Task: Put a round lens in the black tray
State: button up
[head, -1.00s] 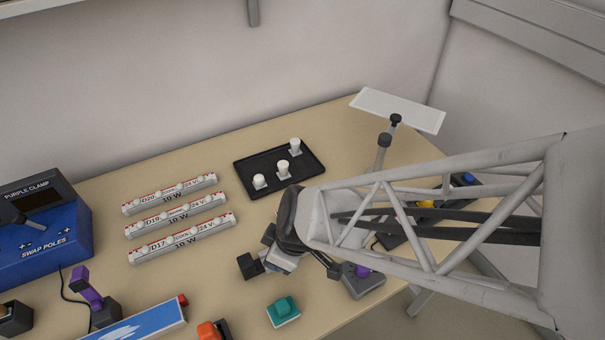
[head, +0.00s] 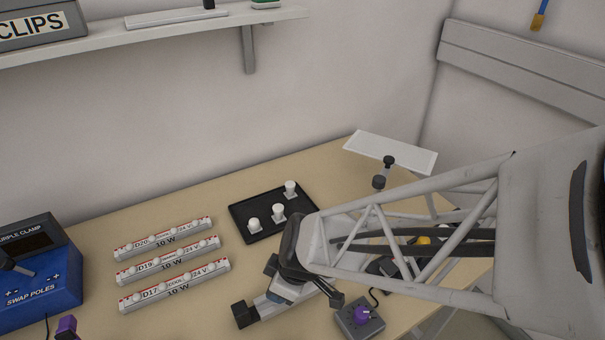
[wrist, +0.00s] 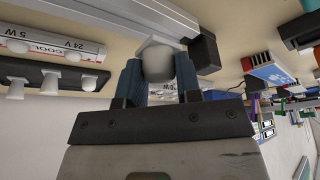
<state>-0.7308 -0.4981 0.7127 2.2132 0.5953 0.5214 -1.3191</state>
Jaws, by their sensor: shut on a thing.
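The black tray (head: 242,228) lies flat on the table near the back wall, with several white round lenses (head: 278,211) standing in it. My gripper (head: 284,290) is in front of the tray, over a grey bar (head: 268,309) with black end blocks. In the wrist view my gripper (wrist: 158,78) has its dark blue fingers shut on a pale round lens (wrist: 158,63), with a squarish flange. The lens overlaps the bar there; I cannot tell whether they touch. My arm hides the lens in the head view.
White light strips (head: 174,285) with domed lenses lie left of the tray. A blue box (head: 38,285) stands at the far left. A grey box with a purple knob (head: 360,318) sits right of my gripper. A white panel on a stand (head: 390,152) is at the back right.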

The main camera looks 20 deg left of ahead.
jog(key=w+d, duration=0.1)
jog(key=w, duration=0.4)
jog(key=w+d, duration=0.1)
jog(key=w, duration=0.4)
jog(key=w+d, duration=0.2)
jog(key=w, duration=0.3)
jog(key=shift+r, duration=0.25)
jog(key=shift+w+d, duration=0.35)
jog(key=shift+w, duration=0.35)
send_near(297, 209)
jog(key=shift+s+a+f, duration=0.2)
jog(key=shift+a+f, duration=0.2)
jog(key=shift+f, duration=0.1)
jog(key=shift+s+a+f, duration=0.15)
jog(key=shift+a+f, duration=0.25)
jog(key=shift+f, duration=0.1)
jog(key=shift+w, duration=0.1)
jog(key=shift+w+a, duration=0.15)
jog(key=shift+w+a+f, duration=0.1)
jog(key=shift+w+f, duration=0.05)
jog(key=shift+f, duration=1.65)
jog(key=shift+f, duration=0.15)
